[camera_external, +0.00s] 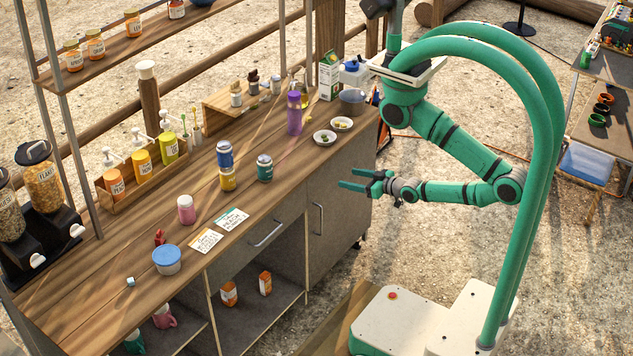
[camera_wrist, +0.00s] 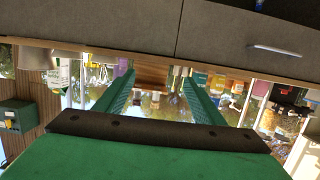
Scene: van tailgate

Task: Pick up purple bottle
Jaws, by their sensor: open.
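The purple bottle (camera_external: 294,114) stands upright on the wooden counter (camera_external: 150,225), near its far right part, just left of two small bowls. In the wrist view, which looks upside down, a purple patch (camera_wrist: 120,68) beside the left finger appears to be the same bottle, mostly hidden. My gripper (camera_external: 358,180) is open and empty. It hangs in front of the counter's front edge, to the right of and nearer than the bottle, and apart from it. In the wrist view its two green fingers (camera_wrist: 165,95) are spread with nothing between them.
Two small bowls (camera_external: 325,138) stand right of the bottle. A milk carton (camera_external: 329,75) and a grey pot (camera_external: 352,102) stand behind them. A teal-labelled can (camera_external: 265,168) and stacked cans (camera_external: 226,165) stand to the left.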

